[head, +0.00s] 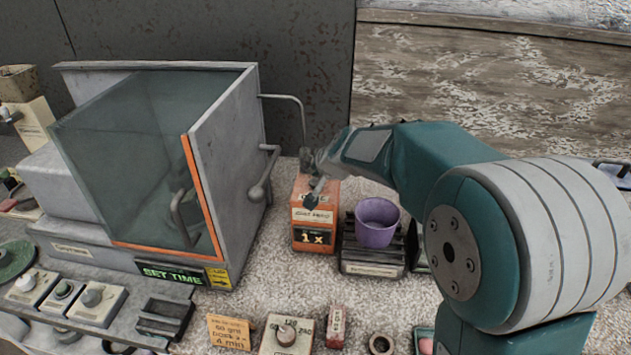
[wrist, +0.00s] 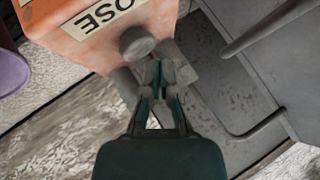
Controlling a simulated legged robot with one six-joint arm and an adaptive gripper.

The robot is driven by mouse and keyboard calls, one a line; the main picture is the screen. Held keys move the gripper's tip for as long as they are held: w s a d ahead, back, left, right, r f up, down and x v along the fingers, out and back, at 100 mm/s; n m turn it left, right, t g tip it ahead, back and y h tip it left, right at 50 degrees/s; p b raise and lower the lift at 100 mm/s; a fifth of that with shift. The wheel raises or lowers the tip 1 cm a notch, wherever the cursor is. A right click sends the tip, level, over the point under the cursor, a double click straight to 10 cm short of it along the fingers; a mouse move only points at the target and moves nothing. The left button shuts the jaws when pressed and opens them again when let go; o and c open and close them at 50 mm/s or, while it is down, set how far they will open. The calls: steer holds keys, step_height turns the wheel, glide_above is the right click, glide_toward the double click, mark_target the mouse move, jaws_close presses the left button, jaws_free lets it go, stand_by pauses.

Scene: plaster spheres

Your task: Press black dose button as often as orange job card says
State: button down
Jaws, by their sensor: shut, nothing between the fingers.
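An orange box (head: 315,222) with a "DOSE" label and a black display reading "1 x" stands right of the glass-fronted cabinet; it also shows in the wrist view (wrist: 78,28). A dark grey round knob (wrist: 137,42), seemingly the dose button, is at its edge in the wrist view. My gripper (head: 312,192) is shut and empty over the box top; in the wrist view its fingertips (wrist: 160,72) are close beside the knob, and I cannot tell if they touch. The orange job card (head: 230,332) stands at the front; its small text is hard to read.
The cabinet (head: 222,170) with its handle and bent pipe is close to the left of the gripper. A purple cup (head: 377,222) stands on a dark rack right of the box. Knobs, a "SET TIME" display (head: 172,274) and small blocks line the front.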

mark_target(316, 182)
steer(key=shift+s+f, duration=0.1)
steer(key=shift+f, duration=0.25)
steer(key=shift+f, duration=0.55)
stand_by(1.0)
steer(key=shift+r, duration=1)
steer(key=shift+r, duration=0.1)
steer(key=shift+r, duration=2.4)
